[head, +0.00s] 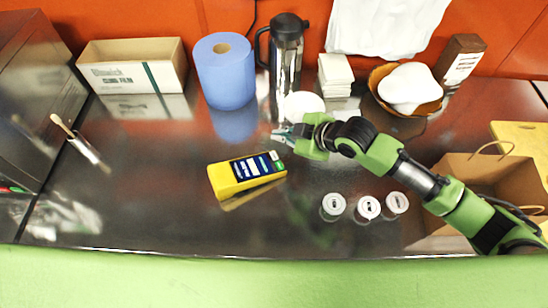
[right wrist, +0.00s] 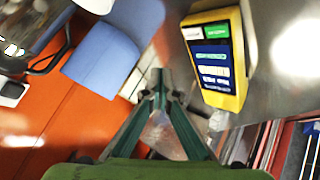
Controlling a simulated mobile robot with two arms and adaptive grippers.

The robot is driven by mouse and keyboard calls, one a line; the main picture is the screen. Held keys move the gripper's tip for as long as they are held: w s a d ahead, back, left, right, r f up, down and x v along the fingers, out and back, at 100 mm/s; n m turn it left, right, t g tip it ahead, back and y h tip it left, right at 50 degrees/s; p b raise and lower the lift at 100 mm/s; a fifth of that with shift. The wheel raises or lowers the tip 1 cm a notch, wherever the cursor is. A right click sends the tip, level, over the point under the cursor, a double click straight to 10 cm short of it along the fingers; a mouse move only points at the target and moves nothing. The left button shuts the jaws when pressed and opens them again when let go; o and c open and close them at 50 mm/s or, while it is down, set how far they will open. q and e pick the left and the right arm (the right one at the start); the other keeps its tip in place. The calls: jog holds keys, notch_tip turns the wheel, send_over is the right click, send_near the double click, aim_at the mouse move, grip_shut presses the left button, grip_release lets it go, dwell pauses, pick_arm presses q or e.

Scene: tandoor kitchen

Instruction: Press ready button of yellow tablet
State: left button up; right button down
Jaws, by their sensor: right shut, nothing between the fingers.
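The yellow tablet (head: 222,182) lies on the dark counter, its screen facing up with blue and white blocks. A green block (head: 277,165) sits at its right end. In the right wrist view the tablet (right wrist: 240,60) shows at the upper right, with the green block (right wrist: 216,31) beside a white one. I cannot read which one is the ready button. My right gripper (head: 281,136) is shut and empty, just beyond the tablet's right end and apart from it. In the right wrist view its fingertips (right wrist: 159,84) point left of the tablet. My left gripper is not in view.
A blue paper roll (head: 225,78), a steel flask (head: 286,60) and a cardboard box (head: 138,68) stand along the back. Several white-lidded jars (head: 368,208) stand in front of my right arm. A paper bag (head: 478,175) is at the right.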

jog(key=b, duration=0.4)
send_over(277, 157)
notch_tip(277, 157, down, 4)
jog(key=shift+w+d+f, duration=0.1)
jog(key=shift+d+f, duration=0.05)
jog(key=shift+f, duration=0.1)
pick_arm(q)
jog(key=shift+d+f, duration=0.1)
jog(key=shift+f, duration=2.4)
pick_arm(e)
jog(key=shift+f, duration=0.85)
jog(key=shift+a+f, duration=0.2)
jog(key=shift+f, duration=0.25)
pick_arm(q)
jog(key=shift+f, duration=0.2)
pick_arm(e)
jog(key=shift+f, duration=0.4)
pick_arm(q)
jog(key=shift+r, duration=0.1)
pick_arm(e)
jog(key=shift+r, duration=0.1)
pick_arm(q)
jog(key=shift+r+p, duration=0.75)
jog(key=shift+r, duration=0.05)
pick_arm(e)
jog(key=shift+r, duration=0.75)
